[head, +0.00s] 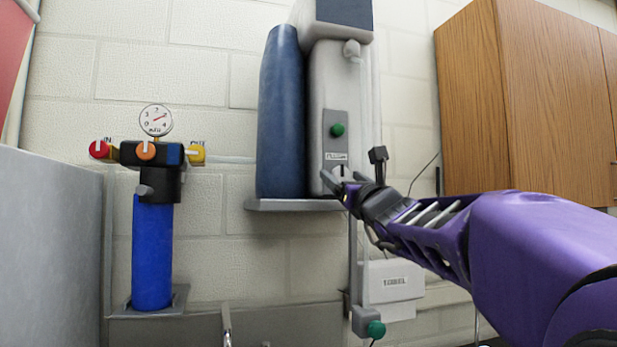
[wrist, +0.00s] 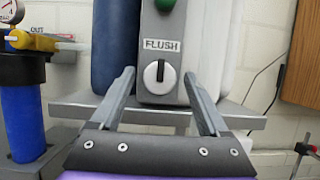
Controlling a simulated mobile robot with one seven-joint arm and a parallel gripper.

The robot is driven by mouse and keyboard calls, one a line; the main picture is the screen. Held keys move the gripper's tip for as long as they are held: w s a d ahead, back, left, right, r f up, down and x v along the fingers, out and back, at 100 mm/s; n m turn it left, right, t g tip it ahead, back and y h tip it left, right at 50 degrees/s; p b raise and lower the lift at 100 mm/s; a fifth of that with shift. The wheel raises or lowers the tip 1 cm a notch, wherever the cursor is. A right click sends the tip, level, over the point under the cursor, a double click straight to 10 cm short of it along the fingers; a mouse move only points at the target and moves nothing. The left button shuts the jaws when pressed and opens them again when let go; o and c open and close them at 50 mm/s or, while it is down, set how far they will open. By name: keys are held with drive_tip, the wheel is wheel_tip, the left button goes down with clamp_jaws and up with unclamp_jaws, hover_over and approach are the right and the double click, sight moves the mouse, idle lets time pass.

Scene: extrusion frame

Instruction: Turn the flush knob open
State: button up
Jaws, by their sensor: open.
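The flush knob (wrist: 157,77) is a round white dial with a dark upright bar, below a "FLUSH" label (wrist: 162,44) on a grey panel (wrist: 146,22). In the head view the panel (head: 336,118) shows on the white dispenser, and my gripper largely covers the knob. My gripper (wrist: 158,80) is open, with one finger on each side of the knob in the wrist view. It holds nothing. I cannot tell whether the fingers reach as far as the knob's face. In the head view my gripper (head: 336,178) is at the panel's lower end.
A green button (head: 337,130) sits above the label. A blue tank (head: 279,115) stands left of the dispenser on a grey shelf (head: 290,205). A blue filter (head: 152,250) with red, orange and yellow knobs is further left. A wooden cabinet (head: 480,100) hangs at right.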

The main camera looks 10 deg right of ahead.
clamp_jaws()
idle(0.4)
drive_tip(key=shift+n+y, duration=0.4)
drive_tip(key=shift+n, duration=0.1)
drive_tip(key=n+y, duration=0.1)
drive_tip(key=n, duration=0.1)
drive_tip(key=n+g+y+b, duration=0.1)
drive_tip(key=n, duration=0.2)
drive_tip(key=shift+d+y+b, duration=0.1)
drive_tip(key=shift+y+b, duration=0.2)
drive_tip(key=n+g+y, duration=0.1)
drive_tip(key=n, duration=0.2)
drive_tip(key=n+g+y, duration=0.1)
drive_tip(key=n, duration=0.2)
drive_tip(key=shift+d+r+n, duration=0.15)
drive_tip(key=shift+n, duration=0.15)
drive_tip(key=n+g, duration=0.1)
drive_tip(key=n, duration=0.1)
drive_tip(key=n+g, duration=0.1)
drive_tip(key=n, duration=0.2)
drive_tip(key=shift+r+y, duration=0.15)
drive_tip(key=shift+y, duration=0.25)
drive_tip(key=shift+r+n+g+p, duration=0.1)
drive_tip(key=shift+n+g+p, duration=0.8)
drive_tip(key=shift+n, duration=1.5)
